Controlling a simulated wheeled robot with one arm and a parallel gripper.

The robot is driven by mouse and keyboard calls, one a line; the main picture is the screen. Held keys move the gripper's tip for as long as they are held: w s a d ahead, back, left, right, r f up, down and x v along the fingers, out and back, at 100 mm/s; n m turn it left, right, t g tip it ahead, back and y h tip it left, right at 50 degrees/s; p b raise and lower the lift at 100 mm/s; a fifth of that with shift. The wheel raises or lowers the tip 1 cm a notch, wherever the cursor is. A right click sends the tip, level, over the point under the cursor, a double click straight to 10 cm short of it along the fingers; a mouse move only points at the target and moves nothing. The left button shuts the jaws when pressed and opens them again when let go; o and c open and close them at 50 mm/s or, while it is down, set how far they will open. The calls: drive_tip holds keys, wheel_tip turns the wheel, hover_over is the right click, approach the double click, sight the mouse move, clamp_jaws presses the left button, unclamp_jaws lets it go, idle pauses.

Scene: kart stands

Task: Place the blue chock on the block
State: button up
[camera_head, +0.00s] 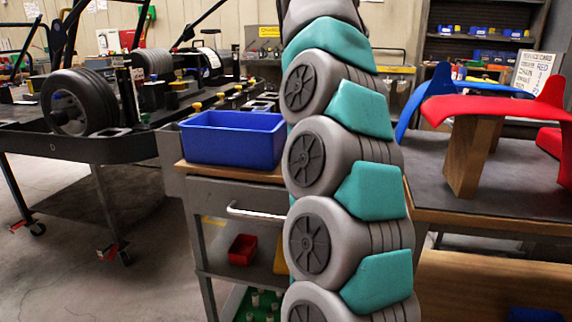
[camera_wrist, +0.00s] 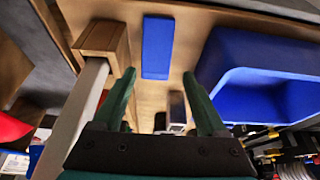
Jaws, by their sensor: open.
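In the wrist view a blue bar-shaped piece (camera_wrist: 157,47), which looks like the blue chock, lies on a light wooden surface (camera_wrist: 195,25). My gripper (camera_wrist: 159,73) is open, with its two dark green fingers apart and nothing between the tips. The blue piece lies beyond the fingertips, roughly centred between them and apart from them. A wooden block (camera_wrist: 104,38) stands to the left of the blue piece. In the head view my own arm fills the middle and hides the blue piece and my gripper.
A blue bin (camera_head: 233,138) stands on the cart left of my arm; it also shows in the wrist view (camera_wrist: 215,65). On the right bench, red bodywork (camera_head: 490,104) rests by a wooden support (camera_head: 473,158). A kart stand (camera_head: 75,140) is at left.

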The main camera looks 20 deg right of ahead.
drive_tip(key=shift+d+f, duration=0.1)
drive_tip(key=shift+f, duration=0.2)
drive_tip(key=shift+d+x, duration=0.1)
drive_tip(key=shift+x, duration=1.75)
drive_tip(key=shift+d+x, duration=0.15)
drive_tip(key=shift+x, duration=1.65)
drive_tip(key=shift+c, duration=0.3)
drive_tip(key=shift+r, duration=0.1)
clamp_jaws()
